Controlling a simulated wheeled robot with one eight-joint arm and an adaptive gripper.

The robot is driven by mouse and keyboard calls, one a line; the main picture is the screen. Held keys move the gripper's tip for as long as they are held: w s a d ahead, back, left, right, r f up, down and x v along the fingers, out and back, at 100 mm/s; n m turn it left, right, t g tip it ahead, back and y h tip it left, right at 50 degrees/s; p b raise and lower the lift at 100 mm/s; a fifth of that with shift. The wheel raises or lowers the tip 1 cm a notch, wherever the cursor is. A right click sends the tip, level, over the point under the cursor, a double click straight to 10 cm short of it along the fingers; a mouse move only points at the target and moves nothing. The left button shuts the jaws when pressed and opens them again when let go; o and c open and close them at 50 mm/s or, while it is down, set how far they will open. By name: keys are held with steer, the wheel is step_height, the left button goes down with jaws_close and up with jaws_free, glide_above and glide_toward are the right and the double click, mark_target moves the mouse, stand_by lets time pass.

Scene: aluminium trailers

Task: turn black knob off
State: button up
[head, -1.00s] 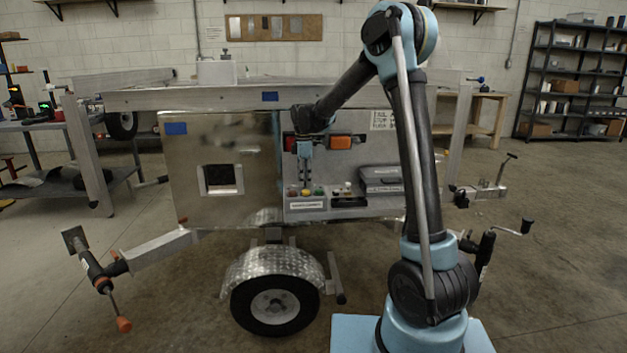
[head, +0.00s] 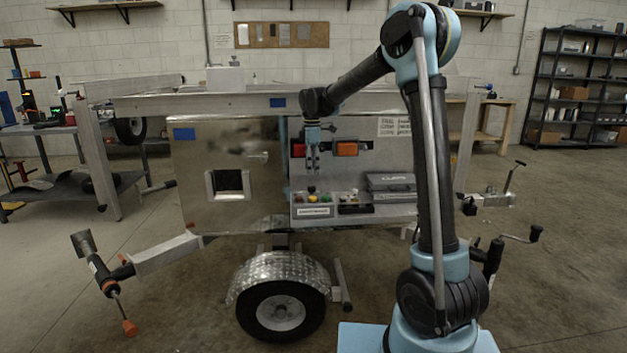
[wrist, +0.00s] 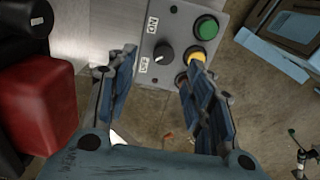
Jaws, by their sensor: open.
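The black knob (wrist: 163,54) is on a grey control box (wrist: 180,14), in the wrist view. White labels reading ON and OFF sit beside it; its exact pointer angle is hard to tell. My gripper (wrist: 159,66) is open, with the blue fingers on either side of the knob in the picture. It holds nothing, and contact with the knob cannot be told. In the head view my gripper (head: 312,168) hangs above the control box (head: 313,211) on the trailer shelf.
A green button (wrist: 206,28) and a yellow button (wrist: 195,54) sit right of the knob, the yellow one close to the right finger. A red light (wrist: 45,110) is at left. A grey case (head: 391,184) lies right of the box.

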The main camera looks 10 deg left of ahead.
steer(key=shift+w+r, duration=0.15)
steer(key=shift+r, duration=2.05)
steer(key=shift+d, duration=0.15)
steer(key=s+d+m+t, duration=0.1)
steer(key=s+d+m, duration=0.9)
steer(key=s+d, duration=1.05)
steer(key=s+d+f+m, duration=0.5)
steer(key=s+f, duration=0.3)
steer(key=s, duration=0.2)
steer(key=s+d+f+m+t, duration=0.1)
steer(key=s+d+f+m, duration=0.4)
steer(key=s+d+f, duration=0.2)
steer(key=s+f, duration=0.1)
steer(key=s, duration=0.1)
steer(key=shift+s, duration=0.35)
steer(key=shift+f, duration=0.1)
